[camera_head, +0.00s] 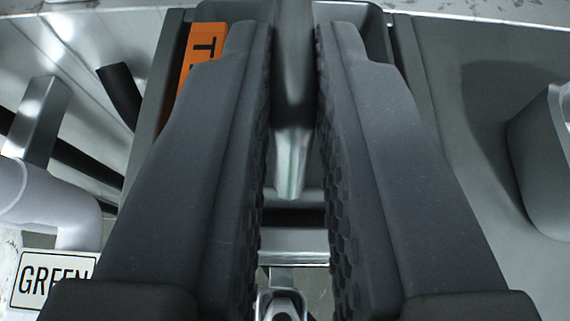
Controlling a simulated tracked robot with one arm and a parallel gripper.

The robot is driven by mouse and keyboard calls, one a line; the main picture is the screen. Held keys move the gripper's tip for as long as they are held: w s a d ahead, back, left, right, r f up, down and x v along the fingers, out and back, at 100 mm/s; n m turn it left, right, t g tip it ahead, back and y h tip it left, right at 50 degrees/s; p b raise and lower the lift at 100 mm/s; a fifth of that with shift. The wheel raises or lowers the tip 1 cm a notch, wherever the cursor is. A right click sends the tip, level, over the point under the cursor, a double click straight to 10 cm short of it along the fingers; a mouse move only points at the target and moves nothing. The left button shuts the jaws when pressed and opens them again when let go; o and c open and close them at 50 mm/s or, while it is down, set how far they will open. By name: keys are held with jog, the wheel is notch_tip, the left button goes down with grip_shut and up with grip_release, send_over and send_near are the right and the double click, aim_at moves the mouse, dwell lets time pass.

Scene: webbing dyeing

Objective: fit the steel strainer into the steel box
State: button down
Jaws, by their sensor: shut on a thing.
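My gripper (293,45) fills the middle of the view, its two dark, textured fingers pointing away from me. It is shut on a grey, shiny metal piece, which I take to be the steel strainer (291,150). Only a narrow part of it shows between the fingers; the rest is hidden. Behind and below the fingers is a grey metal box, likely the steel box, whose near edge (293,236) shows in the gap. The fingers hide most of it. I cannot tell whether the strainer touches the box.
An orange label (201,55) with a dark letter is at the upper left. White pipework (50,205) and a "GREEN" sign (52,281) are at the left. A metal fitting (283,300) is at the bottom middle. A grey container (545,160) stands at the right edge, beside a flat grey surface.

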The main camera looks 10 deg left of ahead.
aim_at(288, 185)
notch_tip(288, 185, down, 4)
jog(key=shift+r, duration=0.3)
jog(key=c, duration=1.5)
grip_release()
